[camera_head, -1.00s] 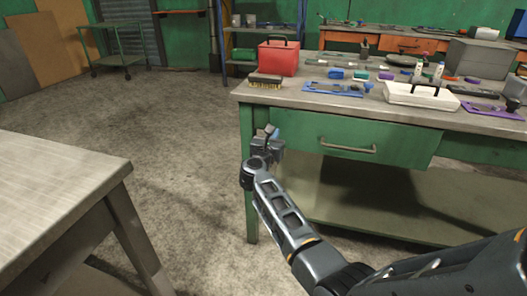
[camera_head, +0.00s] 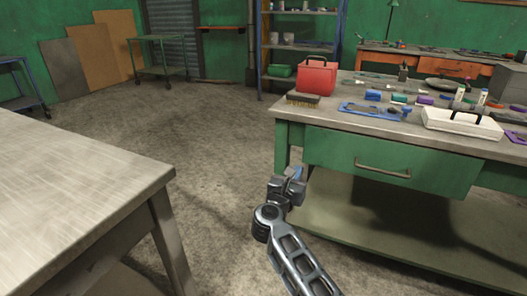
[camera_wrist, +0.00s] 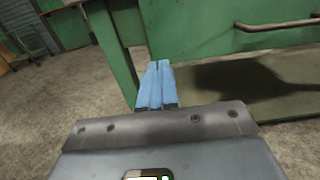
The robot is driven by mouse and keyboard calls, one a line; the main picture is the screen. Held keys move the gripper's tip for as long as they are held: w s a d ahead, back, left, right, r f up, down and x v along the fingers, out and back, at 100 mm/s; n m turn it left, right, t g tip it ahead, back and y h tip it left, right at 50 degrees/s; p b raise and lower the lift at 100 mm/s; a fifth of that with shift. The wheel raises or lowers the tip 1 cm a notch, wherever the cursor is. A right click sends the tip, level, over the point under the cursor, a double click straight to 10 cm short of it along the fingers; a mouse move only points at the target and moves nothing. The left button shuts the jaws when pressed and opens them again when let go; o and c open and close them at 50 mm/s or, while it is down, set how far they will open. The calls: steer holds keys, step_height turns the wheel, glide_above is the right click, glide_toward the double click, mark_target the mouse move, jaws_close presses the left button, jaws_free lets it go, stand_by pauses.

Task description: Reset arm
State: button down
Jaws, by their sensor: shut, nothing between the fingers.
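My gripper (camera_head: 296,174) is in front of the left end of the green workbench (camera_head: 330,148), below its top and beside its leg. In the wrist view, the blue fingers of my gripper (camera_wrist: 156,66) are together with nothing between them. They point toward the bench's left leg and drawer front. My arm reaches up from the bottom of the head view.
A bare metal table (camera_head: 70,190) stands at the left. The workbench holds a red box (camera_head: 317,78), a brush (camera_head: 303,99), a white case (camera_head: 462,123) and several small tools. Open concrete floor (camera_head: 190,125) lies between the two tables.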

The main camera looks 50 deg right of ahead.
steer(key=s+a+r+m+t+y+p, duration=0.3)
steer(key=s+a+r+m+y, duration=0.2)
steer(key=s+a, duration=0.5)
steer(key=s+a+r+m+t+y+p, duration=0.2)
steer(key=s+a+r+m+y+p, duration=0.2)
steer(key=s+a+m, duration=0.5)
steer(key=s+a+r+m+t+y+p, duration=0.3)
steer(key=s+a+r+m+y, duration=0.4)
steer(key=s+a, duration=0.6)
steer(key=s+m+y+p, duration=0.1)
steer(key=s, duration=0.5)
steer(key=shift+s+t, duration=0.3)
steer(key=shift+s, duration=0.1)
